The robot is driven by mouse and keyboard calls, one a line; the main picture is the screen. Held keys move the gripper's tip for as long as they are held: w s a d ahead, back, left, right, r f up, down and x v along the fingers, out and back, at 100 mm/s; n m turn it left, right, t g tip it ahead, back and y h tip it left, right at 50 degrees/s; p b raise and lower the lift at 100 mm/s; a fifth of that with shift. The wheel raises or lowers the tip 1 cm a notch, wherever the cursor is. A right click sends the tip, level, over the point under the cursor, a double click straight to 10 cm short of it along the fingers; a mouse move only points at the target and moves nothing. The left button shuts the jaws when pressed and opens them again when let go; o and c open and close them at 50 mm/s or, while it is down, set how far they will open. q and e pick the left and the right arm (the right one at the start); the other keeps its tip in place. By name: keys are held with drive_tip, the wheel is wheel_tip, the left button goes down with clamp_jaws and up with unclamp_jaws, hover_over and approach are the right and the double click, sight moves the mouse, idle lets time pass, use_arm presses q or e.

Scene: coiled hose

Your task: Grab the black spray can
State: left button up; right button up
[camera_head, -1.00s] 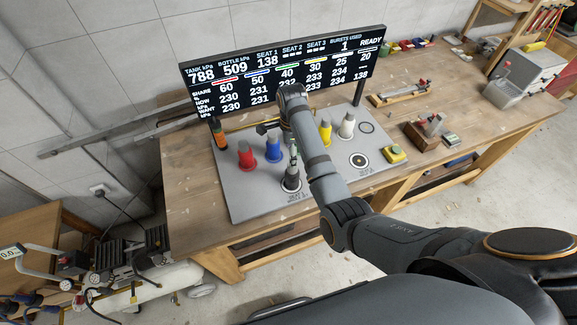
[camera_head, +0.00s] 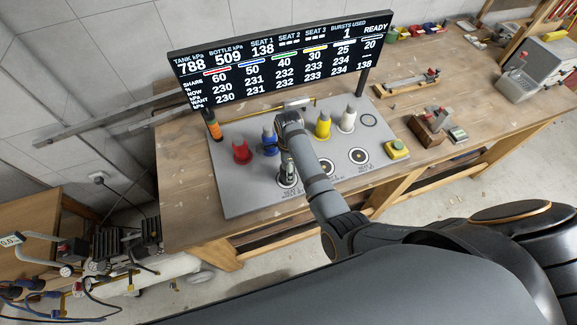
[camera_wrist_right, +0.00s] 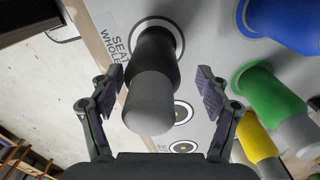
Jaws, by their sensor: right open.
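The black spray can (camera_wrist_right: 152,75), dark with a grey end, stands on the seat marked SEAT 1 in the right wrist view. In the head view, the black can (camera_head: 287,179) is at the front of the grey board, partly covered by my gripper. My right gripper (camera_wrist_right: 158,88) is open, with one finger on each side of the can's grey end. Gaps show between the fingers and the can. In the head view, my right gripper (camera_head: 287,160) points down over the can. My left gripper is not in view.
Red (camera_head: 242,152), blue (camera_head: 269,142), yellow (camera_head: 323,125) and white (camera_head: 347,120) cans stand behind on the grey board (camera_head: 240,195). A green can (camera_wrist_right: 270,95) shows in the wrist view. A display panel (camera_head: 280,60) rises behind; a yellow button box (camera_head: 396,149) sits right.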

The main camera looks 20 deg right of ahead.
drive_tip(key=shift+s+a+r, duration=0.3)
drive_tip(key=shift+s+a, duration=0.1)
drive_tip(key=shift+a, duration=0.15)
drive_tip(key=c, duration=0.5)
drive_tip(key=shift+s, duration=0.1)
drive_tip(key=shift+c, duration=1)
drive_tip(key=shift+d+f, duration=0.1)
drive_tip(key=shift+d, duration=0.15)
drive_tip(key=c, duration=0.7)
drive_tip(key=shift+c, duration=0.9)
drive_tip(key=shift+w, duration=0.2)
